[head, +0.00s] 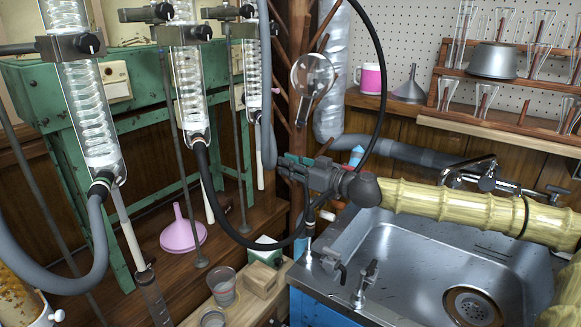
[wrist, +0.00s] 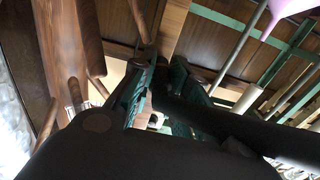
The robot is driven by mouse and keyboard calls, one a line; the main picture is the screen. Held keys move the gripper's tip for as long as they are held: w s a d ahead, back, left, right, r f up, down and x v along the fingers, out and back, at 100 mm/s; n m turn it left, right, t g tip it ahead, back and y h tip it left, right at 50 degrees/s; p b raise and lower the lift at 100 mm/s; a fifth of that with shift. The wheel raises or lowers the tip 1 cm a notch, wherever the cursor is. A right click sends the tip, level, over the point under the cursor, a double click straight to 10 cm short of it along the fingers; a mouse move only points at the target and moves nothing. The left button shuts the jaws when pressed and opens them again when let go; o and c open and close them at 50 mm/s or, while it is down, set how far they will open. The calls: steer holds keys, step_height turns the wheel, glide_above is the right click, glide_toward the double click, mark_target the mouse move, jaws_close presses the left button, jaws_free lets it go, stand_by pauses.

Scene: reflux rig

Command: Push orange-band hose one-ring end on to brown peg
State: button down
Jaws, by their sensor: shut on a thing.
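My gripper (head: 289,167) is at the wooden post (head: 299,84) with brown pegs, left of the sink. In the wrist view its fingers (wrist: 166,82) are close together, and a dark hose (wrist: 245,132) runs from them to the right. In the head view a grey hose (head: 267,125) hangs from the rear condenser and meets the gripper; its end is hidden there. I can make out no orange band or rings. Brown pegs (wrist: 136,20) show close beyond the fingers in the wrist view; I cannot tell whether the hose touches one.
A black hose (head: 224,232) loops below the gripper from the middle condenser (head: 189,85). A grey hose (head: 98,245) hangs from the front condenser (head: 88,105). The metal sink (head: 400,260) is below my arm. A pink funnel (head: 183,232) and a beaker (head: 223,286) stand lower left.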

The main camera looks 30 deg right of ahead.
steer(key=c, duration=1.3)
jaws_free()
steer(key=shift+v, duration=3.2)
steer(key=shift+s+d, duration=0.25)
steer(key=shift+s, duration=0.25)
steer(key=shift+r, duration=0.1)
